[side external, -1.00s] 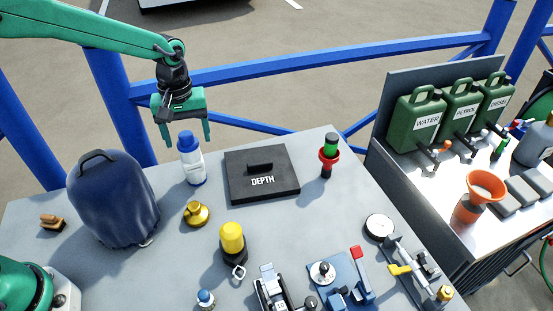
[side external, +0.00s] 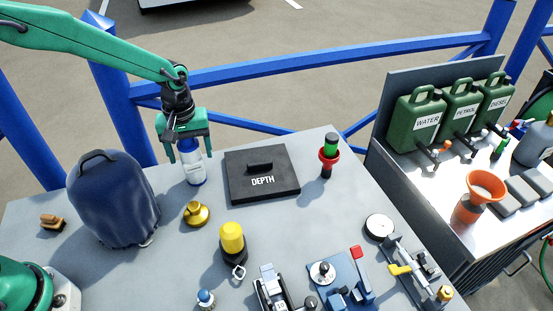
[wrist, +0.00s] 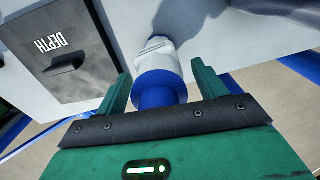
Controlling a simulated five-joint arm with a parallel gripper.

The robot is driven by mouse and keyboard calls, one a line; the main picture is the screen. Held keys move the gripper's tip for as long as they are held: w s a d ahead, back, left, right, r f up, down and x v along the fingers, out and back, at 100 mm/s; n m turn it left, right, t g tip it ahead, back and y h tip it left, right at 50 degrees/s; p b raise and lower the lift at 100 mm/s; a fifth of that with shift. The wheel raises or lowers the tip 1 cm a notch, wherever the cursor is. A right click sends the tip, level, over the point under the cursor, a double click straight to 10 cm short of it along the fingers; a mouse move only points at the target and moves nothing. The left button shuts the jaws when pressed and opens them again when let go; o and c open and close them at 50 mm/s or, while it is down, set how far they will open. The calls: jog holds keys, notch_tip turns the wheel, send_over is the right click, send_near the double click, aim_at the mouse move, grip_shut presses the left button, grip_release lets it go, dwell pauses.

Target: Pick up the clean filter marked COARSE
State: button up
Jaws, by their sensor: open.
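A white cylindrical canister with a blue cap and blue base, likely the filter, stands upright on the grey table in the side view (side external: 195,173). It also shows in the wrist view (wrist: 157,58), with small print on its side too small to read. My gripper (side external: 190,154) is open over the canister's top, pointing down. In the wrist view the blue cap lies between the two green fingers of my gripper (wrist: 160,72), with a gap on each side. I cannot tell whether a finger touches it. The gripper's body hides part of the cap in the side view.
A dark hatch plate marked DEPTH (side external: 262,188) lies just right of the canister. A dark blue covered bundle (side external: 112,200) stands to the left. A brass fitting (side external: 197,214) and a yellow-topped part (side external: 232,238) sit in front. Blue rails (side external: 320,62) run behind the table.

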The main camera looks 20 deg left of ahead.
jog(key=c, duration=1.1)
jog(key=shift+r, duration=0.8)
jog(key=r, duration=0.3)
jog(key=shift+s+d, duration=0.25)
jog(key=shift+d, duration=0.15)
jog(key=s+d+r, duration=0.4)
jog(key=d, duration=0.1)
jog(key=s+d+r, duration=0.2)
jog(key=s+d, duration=0.1)
jog(key=shift+r, duration=0.25)
